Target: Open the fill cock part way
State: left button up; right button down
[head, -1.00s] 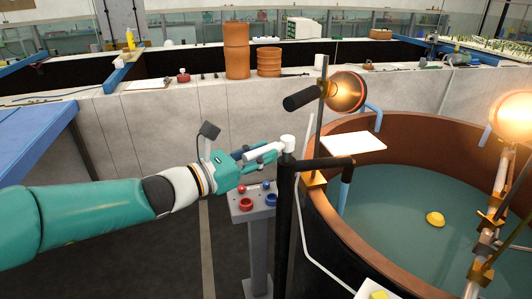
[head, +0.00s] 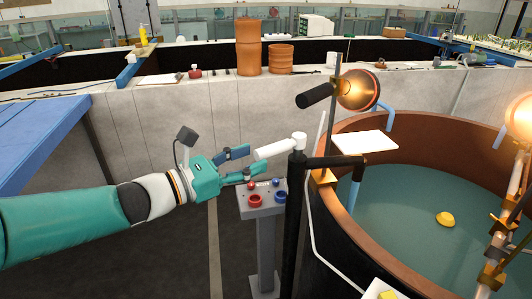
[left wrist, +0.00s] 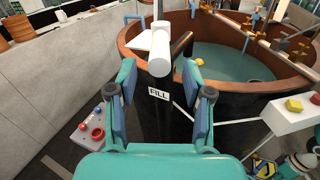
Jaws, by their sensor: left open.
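The fill cock is a black standpipe (head: 295,215) with a white lever handle (head: 275,149) on top, pointing left in the head view. Its spout ends in a blue tip over the round tank. In the left wrist view the handle (left wrist: 160,55) stands upright in the picture, above a label reading FILL (left wrist: 159,94). My left gripper (head: 257,161) is open, its fingers just left of and below the handle's free end. In the wrist view the handle end shows between and beyond the fingertips, with gaps at both sides.
A grey pedestal (head: 265,230) with red and blue buttons stands below my left gripper. The brown-walled tank (head: 400,125) of water holds a yellow float (head: 445,219). A blue table (head: 40,135) is at left.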

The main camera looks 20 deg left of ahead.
pick_arm(q)
jog(key=v, duration=0.6)
dwell(0.4)
